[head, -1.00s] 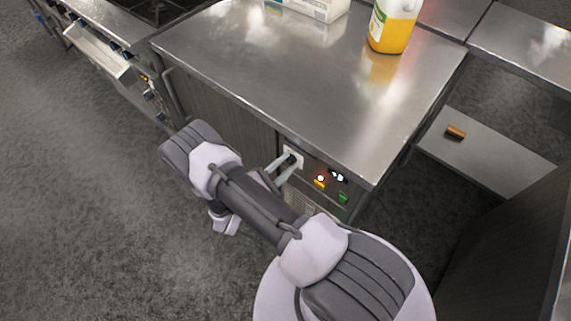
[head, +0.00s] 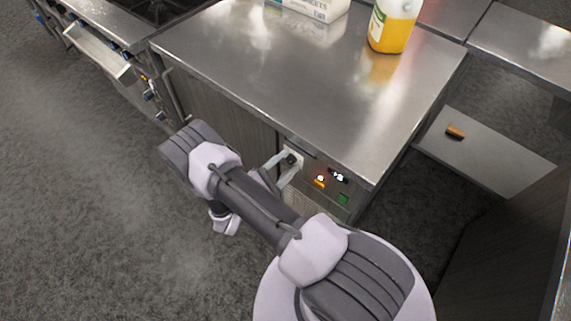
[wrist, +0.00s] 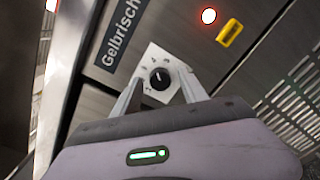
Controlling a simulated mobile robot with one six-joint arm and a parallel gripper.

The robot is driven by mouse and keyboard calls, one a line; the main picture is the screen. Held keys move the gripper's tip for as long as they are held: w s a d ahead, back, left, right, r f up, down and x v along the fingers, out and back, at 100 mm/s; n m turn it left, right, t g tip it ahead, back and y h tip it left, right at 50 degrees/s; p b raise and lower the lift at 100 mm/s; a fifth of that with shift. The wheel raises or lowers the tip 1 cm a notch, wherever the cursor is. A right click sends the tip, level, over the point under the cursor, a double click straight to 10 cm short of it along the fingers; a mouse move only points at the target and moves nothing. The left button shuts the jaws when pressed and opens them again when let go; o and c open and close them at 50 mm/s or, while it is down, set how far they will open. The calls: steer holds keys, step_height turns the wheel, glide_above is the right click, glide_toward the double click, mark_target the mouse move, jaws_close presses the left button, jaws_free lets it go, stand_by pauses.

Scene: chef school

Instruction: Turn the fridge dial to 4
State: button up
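The fridge dial is a round black knob with a white pointer mark on a white plate; it shows in the wrist view (wrist: 160,78) and in the head view (head: 291,159). The marks around it are too small to read surely. My gripper (wrist: 157,84) is open, its two pale fingers on either side of the dial with visible gaps. In the head view my gripper (head: 290,161) reaches the fridge's front panel (head: 322,196) from the left. I cannot tell how deep the fingertips reach along the knob.
A red-lit indicator, a yellow switch (wrist: 230,32) and a label reading "Gelbrisch" (wrist: 124,30) flank the dial. Above is a steel counter (head: 290,80) with a carton (head: 316,8) and an orange juice bottle (head: 393,28). A shelf (head: 490,152) stands right; open floor lies left.

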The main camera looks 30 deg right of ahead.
steer(key=p+v, duration=0.2)
steer(key=v, duration=1.5)
steer(key=shift+a, duration=0.2)
steer(key=shift+r, duration=0.15)
